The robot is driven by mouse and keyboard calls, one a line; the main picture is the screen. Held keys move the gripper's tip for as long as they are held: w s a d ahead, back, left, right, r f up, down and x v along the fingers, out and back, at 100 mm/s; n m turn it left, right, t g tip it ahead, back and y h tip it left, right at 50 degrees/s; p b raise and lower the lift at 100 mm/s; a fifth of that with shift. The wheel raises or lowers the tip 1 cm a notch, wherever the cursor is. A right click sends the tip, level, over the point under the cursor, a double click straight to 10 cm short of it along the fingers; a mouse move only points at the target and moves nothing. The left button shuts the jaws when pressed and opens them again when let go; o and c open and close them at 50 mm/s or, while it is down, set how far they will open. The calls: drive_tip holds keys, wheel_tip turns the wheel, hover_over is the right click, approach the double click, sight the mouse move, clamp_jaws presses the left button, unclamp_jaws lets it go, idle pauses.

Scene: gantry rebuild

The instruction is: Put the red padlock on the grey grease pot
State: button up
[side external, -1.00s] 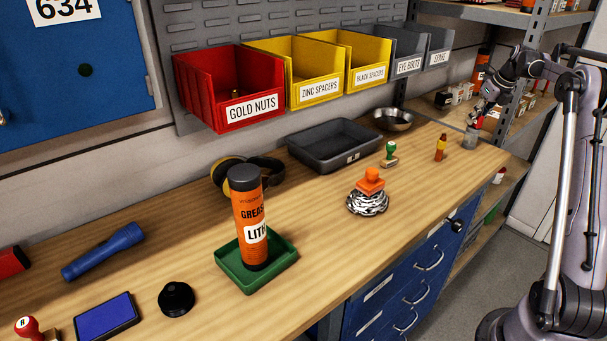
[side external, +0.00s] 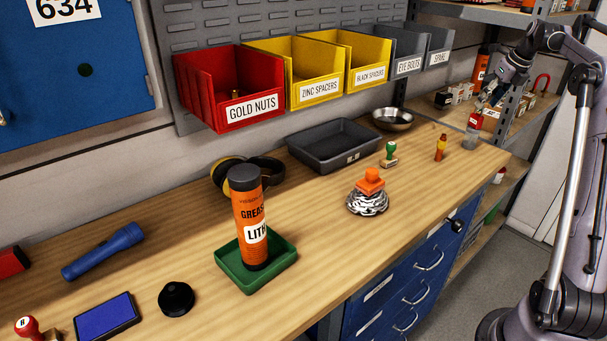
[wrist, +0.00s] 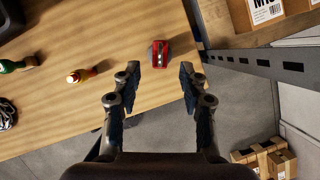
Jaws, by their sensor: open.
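The grey grease pot (side external: 469,139) stands near the far right end of the bench in the side view. The small red padlock (side external: 476,121) sits on top of it, apparently resting there. In the wrist view the red padlock (wrist: 158,54) is seen from above, just beyond my fingertips, and it hides most of the pot. My gripper (side external: 483,101) is above the padlock in the side view. In the wrist view my gripper (wrist: 160,72) is open, with nothing between its fingers. The exact contact between padlock and pot is too small to make out.
A small orange-and-yellow bottle (side external: 440,147) and a green-handled stamp (side external: 390,155) stand left of the pot. A shelf upright (wrist: 205,28) and boxes (wrist: 275,12) are close on the right in the wrist view. A grey tray (side external: 335,160) lies farther left.

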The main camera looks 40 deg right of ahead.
drive_tip(key=d+v, duration=0.1)
drive_tip(key=v, duration=0.3)
drive_tip(key=w+a+n+t, duration=0.1)
drive_tip(key=w+a+n, duration=0.2)
drive_tip(key=a+n, duration=0.9)
drive_tip(key=w+a+n, duration=0.3)
drive_tip(key=a+n, duration=0.4)
drive_tip(key=a, duration=1.1)
drive_tip(key=s+a+f+n, duration=0.4)
drive_tip(key=a+n, duration=0.3)
drive_tip(key=s+a+f+n+t+y, duration=0.1)
drive_tip(key=s+a+f+n, duration=0.2)
drive_tip(key=a+n, duration=0.4)
drive_tip(key=s+a+f+n+t, duration=0.1)
drive_tip(key=s+a+f+n, duration=0.3)
drive_tip(key=a+n, duration=0.3)
drive_tip(key=shift+s+a+f+y, duration=0.2)
drive_tip(key=shift+a+f, duration=0.1)
drive_tip(key=shift+a, duration=0.15)
drive_tip(key=shift+s+a+f+y, duration=0.15)
drive_tip(key=shift+a+f+y, duration=0.05)
drive_tip(key=shift+a+f, duration=0.2)
